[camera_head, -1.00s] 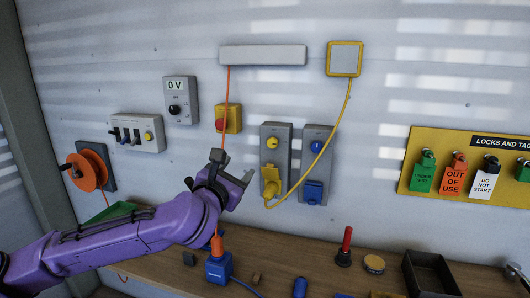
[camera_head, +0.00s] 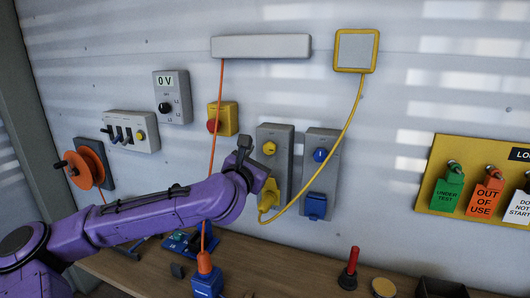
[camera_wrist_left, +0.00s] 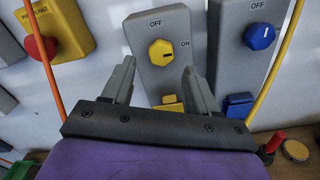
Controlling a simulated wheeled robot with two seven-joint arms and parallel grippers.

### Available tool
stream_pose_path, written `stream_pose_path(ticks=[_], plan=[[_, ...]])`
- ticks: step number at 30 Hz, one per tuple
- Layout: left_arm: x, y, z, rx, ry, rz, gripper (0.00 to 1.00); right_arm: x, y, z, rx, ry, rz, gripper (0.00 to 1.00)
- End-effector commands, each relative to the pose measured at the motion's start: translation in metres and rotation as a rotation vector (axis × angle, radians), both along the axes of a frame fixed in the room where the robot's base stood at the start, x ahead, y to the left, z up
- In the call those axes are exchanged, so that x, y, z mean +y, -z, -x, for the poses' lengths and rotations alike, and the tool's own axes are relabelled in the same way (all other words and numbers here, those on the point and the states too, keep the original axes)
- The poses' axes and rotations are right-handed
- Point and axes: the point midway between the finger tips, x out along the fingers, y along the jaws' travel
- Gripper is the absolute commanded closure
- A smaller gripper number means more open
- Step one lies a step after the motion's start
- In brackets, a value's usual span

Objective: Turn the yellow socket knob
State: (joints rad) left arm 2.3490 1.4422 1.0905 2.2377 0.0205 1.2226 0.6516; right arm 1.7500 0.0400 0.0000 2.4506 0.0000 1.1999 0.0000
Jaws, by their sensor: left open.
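The yellow socket knob (camera_head: 269,148) is round and sits near the top of a grey wall socket box (camera_head: 283,135). In the left wrist view the yellow knob (camera_wrist_left: 161,52) shows between OFF above it and ON to its right. A yellow plug (camera_head: 268,196) is in the lower part of the same box. My left gripper (camera_head: 257,160) is open and empty in front of the box, just below and left of the knob. In the left wrist view its two fingers (camera_wrist_left: 160,75) stand apart below the knob, not touching it. My right gripper is not in view.
A second grey box with a blue knob (camera_head: 320,155) is close on the right. A red button on a yellow box (camera_head: 222,119) is to the left. An orange cable (camera_head: 215,110) and a yellow cable (camera_head: 345,120) hang nearby. A lock board (camera_head: 440,200) is far right.

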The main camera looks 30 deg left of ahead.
Motion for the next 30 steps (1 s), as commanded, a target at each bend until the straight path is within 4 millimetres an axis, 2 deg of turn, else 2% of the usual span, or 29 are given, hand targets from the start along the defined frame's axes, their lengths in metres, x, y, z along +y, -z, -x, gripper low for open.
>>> stream_pose_path(ticks=[10,24,28,30], plan=[[0.009,-0.001,-0.042,0.002,0.001,-0.003,0.41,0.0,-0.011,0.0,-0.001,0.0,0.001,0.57],[0.009,0.0,-0.042,0.0,0.001,0.0,0.41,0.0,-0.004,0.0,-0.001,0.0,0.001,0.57],[0.009,0.0,-0.042,-0.001,0.001,0.0,0.82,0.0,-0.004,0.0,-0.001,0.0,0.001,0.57],[0.009,0.0,-0.042,-0.001,0.001,0.0,0.82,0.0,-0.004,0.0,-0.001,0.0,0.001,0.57]])
